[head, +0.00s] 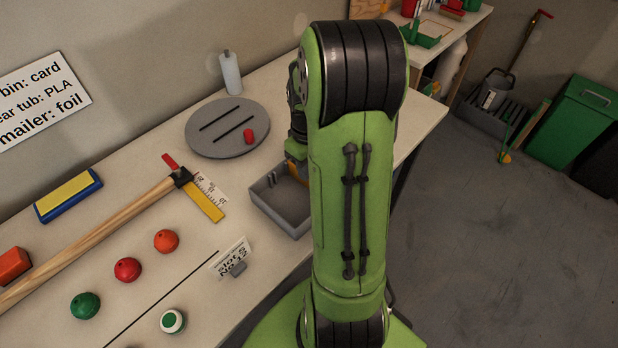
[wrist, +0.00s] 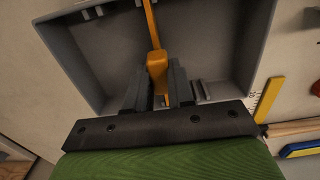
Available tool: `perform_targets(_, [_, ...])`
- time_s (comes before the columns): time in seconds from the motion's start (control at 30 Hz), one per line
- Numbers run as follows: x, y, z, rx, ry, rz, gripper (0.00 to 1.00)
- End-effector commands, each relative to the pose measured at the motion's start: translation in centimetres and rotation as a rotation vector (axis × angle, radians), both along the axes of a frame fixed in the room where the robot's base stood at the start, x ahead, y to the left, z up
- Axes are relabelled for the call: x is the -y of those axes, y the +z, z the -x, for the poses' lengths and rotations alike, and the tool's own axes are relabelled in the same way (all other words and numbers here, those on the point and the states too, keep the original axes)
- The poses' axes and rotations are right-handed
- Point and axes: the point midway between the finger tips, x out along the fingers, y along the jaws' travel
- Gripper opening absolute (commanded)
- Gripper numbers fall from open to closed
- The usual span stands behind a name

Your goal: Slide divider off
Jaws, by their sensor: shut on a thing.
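The divider (wrist: 157,64) is a thin orange-yellow piece with a thicker tab. In the wrist view it runs from the top edge down between my gripper's fingers. My gripper (wrist: 158,82) is shut on the tab, over the grey open tray (wrist: 75,50). The head view shows the tray (head: 278,217) on the table beside my arm, with a bit of orange (head: 297,173) at its far side. My arm hides the gripper and most of the divider there. I cannot tell whether the divider touches the tray floor or sits in its small wall ribs.
A grey round plate (head: 206,142) with a red piece lies behind the tray.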

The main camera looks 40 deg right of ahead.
Motion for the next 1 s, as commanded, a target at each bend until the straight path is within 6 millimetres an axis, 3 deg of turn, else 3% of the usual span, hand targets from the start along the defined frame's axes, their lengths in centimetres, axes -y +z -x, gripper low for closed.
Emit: perform_targets(1.0, [0.0, 5.1, -0.1, 0.003, 0.000, 0.002, 0.00])
